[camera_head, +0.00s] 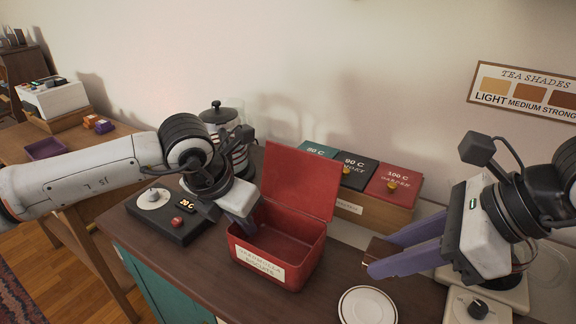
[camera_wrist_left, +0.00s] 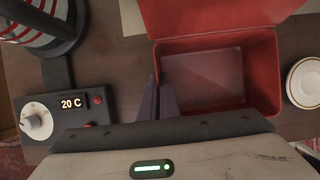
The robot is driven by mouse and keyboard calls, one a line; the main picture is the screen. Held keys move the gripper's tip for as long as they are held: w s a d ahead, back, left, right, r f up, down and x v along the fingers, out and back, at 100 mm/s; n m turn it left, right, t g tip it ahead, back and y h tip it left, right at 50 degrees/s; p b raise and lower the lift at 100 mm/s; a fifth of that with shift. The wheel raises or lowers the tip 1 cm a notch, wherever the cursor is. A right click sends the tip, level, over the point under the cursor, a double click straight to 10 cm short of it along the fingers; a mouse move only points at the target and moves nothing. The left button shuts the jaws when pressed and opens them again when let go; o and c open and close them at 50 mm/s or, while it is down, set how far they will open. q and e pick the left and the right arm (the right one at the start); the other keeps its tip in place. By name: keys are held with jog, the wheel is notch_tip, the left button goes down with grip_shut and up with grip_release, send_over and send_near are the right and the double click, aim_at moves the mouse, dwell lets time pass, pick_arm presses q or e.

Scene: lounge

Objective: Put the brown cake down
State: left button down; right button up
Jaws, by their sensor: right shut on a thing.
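The brown cake (camera_head: 380,249) shows as a small dark brown block between the purple fingers of my right gripper (camera_head: 376,256), which is shut on it. The fingers hide part of the cake. It is above the counter, behind the white plate (camera_head: 367,306) in the head view. My left gripper (camera_head: 245,229) is at the left rim of the open red tin (camera_head: 272,268). In the left wrist view its fingers (camera_wrist_left: 161,101) are close together with nothing between them. The tin also shows in the left wrist view (camera_wrist_left: 262,62); its inside looks empty.
The tin's raised lid (camera_head: 301,180) stands at its back. A black heater base (camera_head: 175,221) and a kettle (camera_head: 222,125) are to the left. Several labelled tea boxes (camera_head: 357,176) stand behind. A white scale-like device (camera_head: 478,305) sits at the right.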

jog(key=shift+s+a+f, duration=0.15)
jog(key=shift+s+f, duration=0.05)
jog(key=shift+f, duration=0.25)
jog(key=shift+a+f, duration=0.15)
jog(key=shift+a, duration=0.1)
send_over(281, 246)
jog(key=s, duration=0.4)
jog(key=shift+w+f, duration=0.2)
jog(key=shift+f, duration=0.4)
jog(key=shift+w+f, duration=0.15)
jog(key=shift+f, duration=2.8)
jog(key=shift+f, duration=0.15)
jog(key=o, duration=0.8)
jog(key=shift+o, duration=0.2)
